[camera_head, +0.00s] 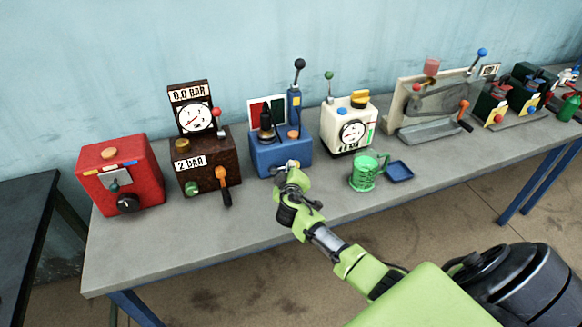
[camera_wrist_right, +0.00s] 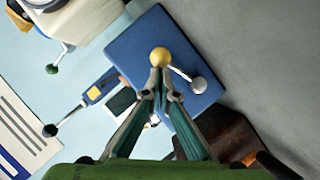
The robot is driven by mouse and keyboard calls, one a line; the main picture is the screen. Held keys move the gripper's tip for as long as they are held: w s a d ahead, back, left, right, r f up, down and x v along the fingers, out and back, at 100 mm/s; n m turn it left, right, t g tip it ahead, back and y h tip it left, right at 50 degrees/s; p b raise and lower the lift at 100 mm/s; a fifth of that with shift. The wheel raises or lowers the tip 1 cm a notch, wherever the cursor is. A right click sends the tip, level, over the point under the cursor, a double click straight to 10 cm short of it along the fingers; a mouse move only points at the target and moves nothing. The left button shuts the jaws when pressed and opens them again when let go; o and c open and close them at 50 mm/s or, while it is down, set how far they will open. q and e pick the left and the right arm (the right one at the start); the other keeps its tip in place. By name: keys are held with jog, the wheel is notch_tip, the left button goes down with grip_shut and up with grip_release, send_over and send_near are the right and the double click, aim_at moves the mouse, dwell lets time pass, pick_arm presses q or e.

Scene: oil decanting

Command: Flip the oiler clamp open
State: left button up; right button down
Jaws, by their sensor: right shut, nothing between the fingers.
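The blue device (camera_head: 268,160), which seems to be the oiler, stands on the bench in the middle of the head view. It fills the centre of the right wrist view (camera_wrist_right: 135,48). A small metal lever with a silver ball end (camera_wrist_right: 198,83) lies across its blue face; I take this for the clamp. A yellow-orange knob (camera_wrist_right: 160,56) shows at my fingertips. My right gripper (camera_head: 290,172) is at the front of the blue device, fingers shut and empty. In the wrist view its fingertips (camera_wrist_right: 160,76) overlap the knob's edge; contact cannot be told. My left gripper is out of view.
A brown gauge device (camera_head: 208,158) stands left of the blue one, a white gauge machine (camera_head: 346,124) right. A green mug (camera_head: 362,173) and small blue tray (camera_head: 400,171) are on the bench to the right. The bench front edge near my arm (camera_head: 240,232) is clear.

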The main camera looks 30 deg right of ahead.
jog(key=shift+s+d+f+m+y, duration=0.2)
jog(key=shift+d+f+m+y, duration=0.35)
jog(key=shift+m, duration=0.25)
jog(key=shift+f+b, duration=0.35)
jog(key=shift+b, duration=0.15)
jog(key=shift+d+r, duration=0.1)
jog(key=shift+r, duration=0.1)
